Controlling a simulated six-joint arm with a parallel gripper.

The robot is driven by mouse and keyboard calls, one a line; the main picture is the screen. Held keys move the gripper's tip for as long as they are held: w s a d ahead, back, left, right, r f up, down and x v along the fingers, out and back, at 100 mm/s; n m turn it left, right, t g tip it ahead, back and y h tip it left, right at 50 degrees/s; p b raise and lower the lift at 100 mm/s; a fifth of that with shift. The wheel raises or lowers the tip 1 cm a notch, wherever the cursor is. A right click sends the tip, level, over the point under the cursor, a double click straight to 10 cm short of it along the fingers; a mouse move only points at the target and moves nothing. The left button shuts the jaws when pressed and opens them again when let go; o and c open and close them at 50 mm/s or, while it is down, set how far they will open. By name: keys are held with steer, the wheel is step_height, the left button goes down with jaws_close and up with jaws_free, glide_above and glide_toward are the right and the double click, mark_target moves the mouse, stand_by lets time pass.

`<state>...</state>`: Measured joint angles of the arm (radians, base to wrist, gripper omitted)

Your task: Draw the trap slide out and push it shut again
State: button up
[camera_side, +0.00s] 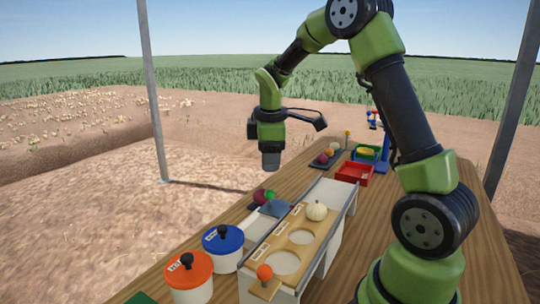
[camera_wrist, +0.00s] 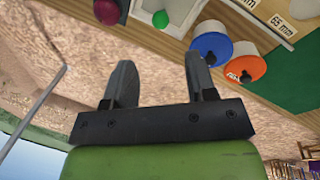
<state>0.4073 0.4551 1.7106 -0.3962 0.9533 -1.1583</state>
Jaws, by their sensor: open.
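The sizing bench (camera_side: 338,222) is a long white box with a wooden top that has round holes and small labels. A wooden tab with an orange knob (camera_side: 264,272) sticks out at its near end; I cannot tell for sure whether this is the trap slide. A pale onion (camera_side: 316,211) sits on the wooden top. My gripper (camera_side: 271,166) hangs in the air beyond and left of the bench, pointing down, apart from everything. In the wrist view its two fingers (camera_wrist: 160,82) stand apart with nothing between them.
A blue-lidded pot (camera_side: 222,242) and an orange-lidded pot (camera_side: 187,272) stand left of the bench. A red onion (camera_side: 261,197) and a green knob (camera_wrist: 161,19) are near a grey plate (camera_side: 277,208). A red tray (camera_side: 354,172) stands farther back.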

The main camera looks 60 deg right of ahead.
steer(key=g+y, duration=0.2)
steer(key=y, duration=0.2)
glide_toward(285, 211)
steer(key=w+f, duration=0.2)
steer(key=w+a+f, duration=0.1)
steer(key=w+f, duration=0.1)
steer(key=f, duration=0.1)
steer(key=shift+w+a+f, duration=0.1)
steer(key=shift+f, duration=0.15)
stand_by(0.3)
jaws_close()
steer(key=shift+s, duration=2.2)
